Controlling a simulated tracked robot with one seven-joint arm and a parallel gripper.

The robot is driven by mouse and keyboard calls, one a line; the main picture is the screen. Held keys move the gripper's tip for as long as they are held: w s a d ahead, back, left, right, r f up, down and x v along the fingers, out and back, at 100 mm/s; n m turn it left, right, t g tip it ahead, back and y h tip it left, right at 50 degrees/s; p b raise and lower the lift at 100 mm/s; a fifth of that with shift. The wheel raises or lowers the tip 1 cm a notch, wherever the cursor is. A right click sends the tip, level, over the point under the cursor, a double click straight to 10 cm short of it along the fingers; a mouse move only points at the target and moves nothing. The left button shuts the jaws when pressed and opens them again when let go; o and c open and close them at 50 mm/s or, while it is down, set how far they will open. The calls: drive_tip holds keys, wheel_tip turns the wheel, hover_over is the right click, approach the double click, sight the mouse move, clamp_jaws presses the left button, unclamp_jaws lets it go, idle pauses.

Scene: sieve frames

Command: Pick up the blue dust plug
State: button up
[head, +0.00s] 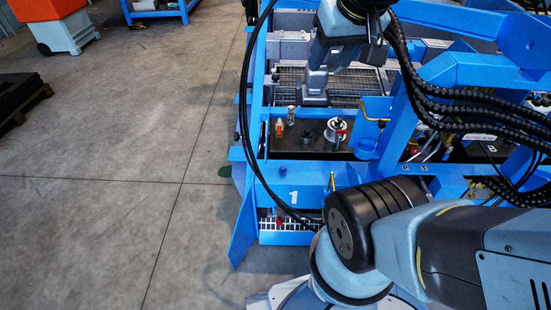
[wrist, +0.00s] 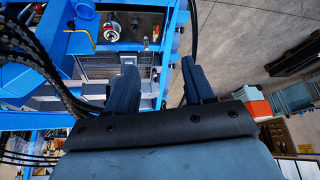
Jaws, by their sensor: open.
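I cannot pick out a blue dust plug with certainty in either view; much of the frame around is also blue. Small fittings stand on a dark plate (head: 300,146) inside the blue frame: a red-and-yellow piece (head: 279,128), a small pale cylinder (head: 291,113) and a silver round fitting with red on it (head: 336,128). My gripper (head: 314,98) hangs above the mesh behind the plate, apart from these fittings. In the wrist view my gripper (wrist: 159,67) has its two dark fingers spread, with nothing between them.
The blue frame (head: 300,177), marked 1, surrounds the plate, with a wire mesh (head: 345,82) behind. A yellow bent handle (head: 372,113) stands right of the fittings. Black hoses cross the right side. An orange-and-grey box (head: 58,25) stands far left; the concrete floor between is clear.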

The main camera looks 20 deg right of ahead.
drive_tip(key=w+f+m+g, duration=0.25)
drive_tip(key=w+f, duration=0.35)
drive_tip(key=w, duration=0.6)
drive_tip(key=m+g, duration=0.3)
drive_tip(key=m, duration=0.6)
hover_over(283, 167)
wheel_tip(283, 167, down, 40)
drive_tip(key=shift+w+f, duration=0.1)
drive_tip(key=shift+f, duration=7)
drive_tip(key=shift+c, duration=0.3)
clamp_jaws()
